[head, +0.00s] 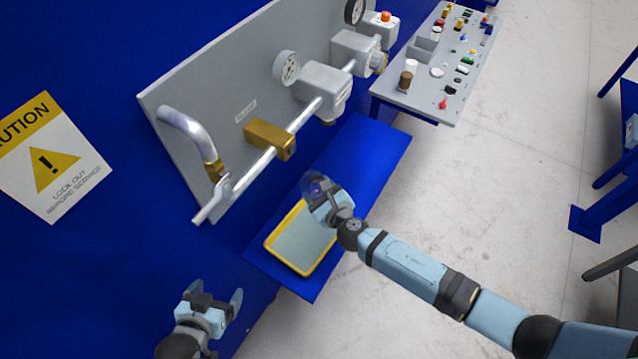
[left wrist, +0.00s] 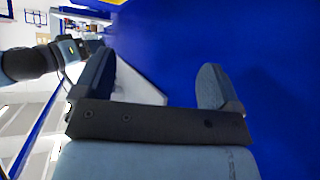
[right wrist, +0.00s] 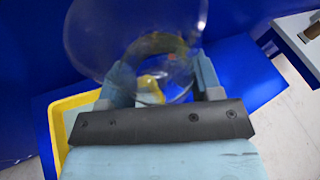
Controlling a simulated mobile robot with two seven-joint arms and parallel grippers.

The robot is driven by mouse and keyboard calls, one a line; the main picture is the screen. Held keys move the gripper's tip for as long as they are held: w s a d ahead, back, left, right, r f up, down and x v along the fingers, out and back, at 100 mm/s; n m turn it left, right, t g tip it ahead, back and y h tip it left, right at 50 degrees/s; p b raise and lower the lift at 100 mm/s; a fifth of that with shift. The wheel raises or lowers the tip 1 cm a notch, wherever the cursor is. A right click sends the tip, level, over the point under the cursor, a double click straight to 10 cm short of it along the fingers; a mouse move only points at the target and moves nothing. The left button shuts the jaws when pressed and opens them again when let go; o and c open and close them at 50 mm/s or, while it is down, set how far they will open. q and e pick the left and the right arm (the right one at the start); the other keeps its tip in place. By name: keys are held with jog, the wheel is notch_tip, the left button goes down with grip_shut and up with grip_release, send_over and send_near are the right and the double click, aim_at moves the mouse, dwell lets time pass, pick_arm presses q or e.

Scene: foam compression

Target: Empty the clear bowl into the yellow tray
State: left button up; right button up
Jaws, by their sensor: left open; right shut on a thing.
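The clear bowl (right wrist: 128,35) is held in my right gripper (right wrist: 158,82), which is shut on its wall. In the head view the bowl (head: 316,184) is over the far end of the yellow tray, seemingly tilted. A small yellow thing (right wrist: 150,86) shows through the clear wall; I cannot tell whether it is inside the bowl.
The blue shelf (head: 375,150) has free room beyond the tray. A grey panel (head: 215,90) with pipes, gauges and a brass block (head: 268,137) stands behind it. A grey table (head: 425,90) with several small objects is at the top right. A caution sign (head: 50,160) hangs at left.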

jog(key=r+p, duration=0.1)
jog(key=p, duration=0.1)
jog(key=shift+r+m+g+p, duration=0.2)
jog(key=shift+m+g+p, duration=0.1)
jog(key=shift+m+g, duration=0.1)
jog(key=shift+w+f+m, duration=0.1)
jog(key=shift+f+m, duration=0.15)
jog(key=shift+m, duration=0.05)
jog(key=shift+r+m+g+b, duration=0.2)
jog(key=shift+m+g+b, duration=0.15)
jog(key=shift+g, duration=0.25)
jog(key=shift+m, duration=0.25)
jog(key=shift+g+y, duration=0.3)
